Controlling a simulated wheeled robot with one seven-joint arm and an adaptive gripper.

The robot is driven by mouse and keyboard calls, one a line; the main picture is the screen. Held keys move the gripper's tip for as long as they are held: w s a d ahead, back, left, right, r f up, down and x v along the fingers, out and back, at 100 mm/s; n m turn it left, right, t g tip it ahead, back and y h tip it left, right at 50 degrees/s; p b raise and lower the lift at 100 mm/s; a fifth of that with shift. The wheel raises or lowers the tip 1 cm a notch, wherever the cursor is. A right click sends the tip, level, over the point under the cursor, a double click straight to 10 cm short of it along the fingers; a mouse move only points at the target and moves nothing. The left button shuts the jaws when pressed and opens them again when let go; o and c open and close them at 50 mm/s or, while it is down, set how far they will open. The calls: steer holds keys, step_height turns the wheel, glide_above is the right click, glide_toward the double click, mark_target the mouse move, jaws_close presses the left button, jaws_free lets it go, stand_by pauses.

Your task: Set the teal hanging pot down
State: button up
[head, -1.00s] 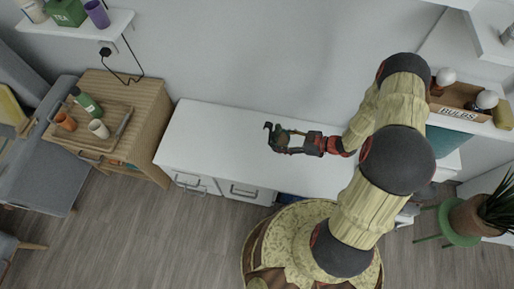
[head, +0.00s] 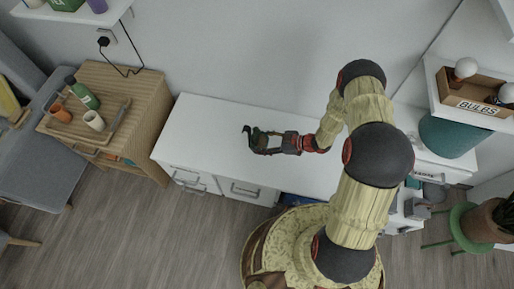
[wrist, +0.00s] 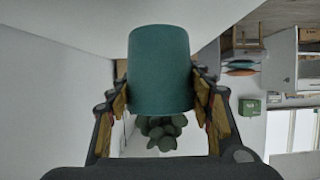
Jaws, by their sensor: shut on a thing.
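The teal hanging pot (wrist: 160,70) is between the two fingers of my gripper (wrist: 160,88) in the wrist view. Its smooth side faces the camera, and dark green round leaves (wrist: 162,130) show at its lower end in the picture. In the head view my gripper (head: 256,141) is over the white desk (head: 215,125), with dark green foliage (head: 259,138) at its fingers. The pot's body can hardly be made out there. From above I cannot tell whether the pot touches the desk top.
The desk top is bare left of my gripper. A wooden cabinet with a tray (head: 85,118) stands at the left. At the right a shelf holds a bulbs box (head: 474,92), with a large teal cylinder (head: 450,135) below it. A potted plant (head: 478,218) is on a green stool.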

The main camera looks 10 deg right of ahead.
mark_target(258, 145)
steer(key=shift+w+a+f+b, duration=0.3)
steer(key=shift+w+a+f, duration=0.15)
steer(key=shift+f, duration=0.25)
steer(key=shift+w+a+f+b, duration=0.15)
steer(key=shift+f+b, duration=0.6)
steer(key=shift+f, duration=0.95)
steer(key=shift+f, duration=0.15)
steer(key=o, duration=1.5)
steer(key=shift+r, duration=0.2)
steer(key=shift+p+v, duration=2.05)
steer(key=shift+v, duration=3.9)
steer(key=shift+f, duration=0.1)
